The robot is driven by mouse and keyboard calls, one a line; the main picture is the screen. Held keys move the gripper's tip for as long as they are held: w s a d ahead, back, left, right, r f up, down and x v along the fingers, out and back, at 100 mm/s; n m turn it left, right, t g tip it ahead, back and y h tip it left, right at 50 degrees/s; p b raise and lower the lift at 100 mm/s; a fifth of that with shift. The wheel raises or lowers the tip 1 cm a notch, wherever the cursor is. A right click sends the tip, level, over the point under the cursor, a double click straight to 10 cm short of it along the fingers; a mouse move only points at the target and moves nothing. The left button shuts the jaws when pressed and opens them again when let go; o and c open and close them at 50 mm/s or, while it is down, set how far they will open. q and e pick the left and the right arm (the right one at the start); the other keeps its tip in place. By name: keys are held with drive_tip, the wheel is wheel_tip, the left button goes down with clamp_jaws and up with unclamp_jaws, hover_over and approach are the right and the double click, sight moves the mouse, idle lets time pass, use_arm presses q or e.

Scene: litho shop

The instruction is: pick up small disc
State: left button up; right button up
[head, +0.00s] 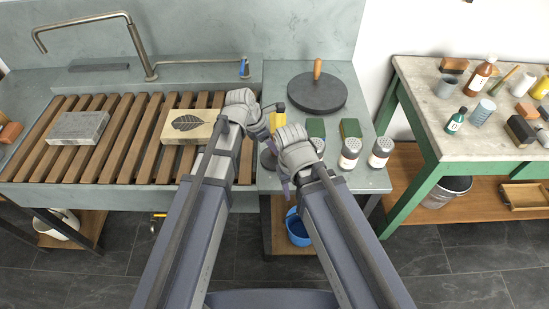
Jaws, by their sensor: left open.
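A dark small disc (267,159) shows in part on the grey counter, between my two wrists. A yellow upright piece (278,121) rises just above it; I cannot tell whether it belongs to the disc. My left gripper (266,125) is open beside the yellow piece, above the disc. I cannot see whether it touches either one. My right gripper (285,182) is close by on the right, its fingers pointing down and partly hidden by its wrist. I cannot tell its opening.
A large dark disc with a wooden handle (317,94) lies behind on the counter (371,182). Several shakers (350,153) and green blocks stand right. The slatted sink (105,150) at left holds a grey stone (77,127) and a leaf-printed stone (190,126). A cluttered side table (420,102) stands farther right.

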use_arm(q)
drive_tip(key=shift+b+x, duration=0.35)
drive_tip(key=shift+x, duration=0.45)
drive_tip(key=shift+r, duration=0.1)
clamp_jaws()
idle(0.7)
